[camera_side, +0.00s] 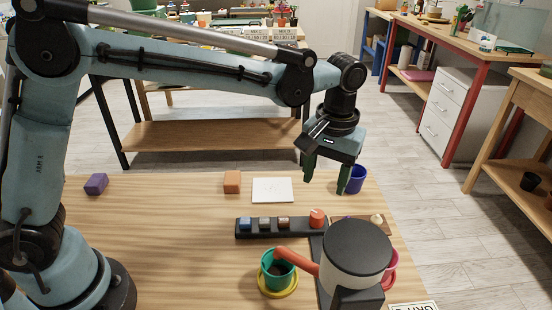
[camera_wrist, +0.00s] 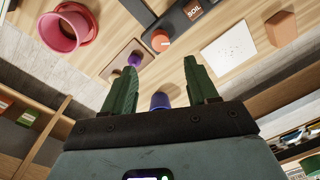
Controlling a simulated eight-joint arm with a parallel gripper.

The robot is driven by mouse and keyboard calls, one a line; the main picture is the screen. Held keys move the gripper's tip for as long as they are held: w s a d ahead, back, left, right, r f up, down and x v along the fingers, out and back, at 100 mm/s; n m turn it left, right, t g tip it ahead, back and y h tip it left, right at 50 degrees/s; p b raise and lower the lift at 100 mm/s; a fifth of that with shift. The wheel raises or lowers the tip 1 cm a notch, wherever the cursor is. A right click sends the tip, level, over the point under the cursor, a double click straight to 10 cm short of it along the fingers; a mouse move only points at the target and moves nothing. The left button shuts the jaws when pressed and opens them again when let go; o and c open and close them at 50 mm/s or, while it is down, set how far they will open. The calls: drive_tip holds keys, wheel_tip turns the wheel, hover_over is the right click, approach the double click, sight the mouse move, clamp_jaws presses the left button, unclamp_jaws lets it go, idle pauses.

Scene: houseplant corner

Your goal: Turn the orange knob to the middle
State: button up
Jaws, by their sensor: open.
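The orange knob (camera_side: 317,217) sits at the right end of a long black panel (camera_side: 241,229) on the wooden table, beside a row of small blocks or buttons. In the wrist view the knob (camera_wrist: 160,41) shows as a round orange cap near the black panel's end, ahead of the fingers. Its pointer or setting is too small to tell. My gripper (camera_side: 326,180) hangs above the table behind the panel, with its green fingers apart and nothing between them. In the wrist view my gripper (camera_wrist: 160,68) is also open, its fingertips clear of the knob.
A blue cup (camera_side: 357,181) stands close right of my gripper. A white pot with black lid and orange spout (camera_side: 348,264) stands in front of the panel. Near it are a green pot (camera_side: 267,266) and a pink pot (camera_side: 391,268). White paper (camera_side: 273,190) and an orange block (camera_side: 232,181) lie behind.

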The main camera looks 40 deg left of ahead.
sight(318, 213)
drive_tip(key=f, duration=0.9)
drive_tip(key=shift+a+f, duration=0.25)
drive_tip(key=shift+f, duration=0.05)
drive_tip(key=c, duration=1.1)
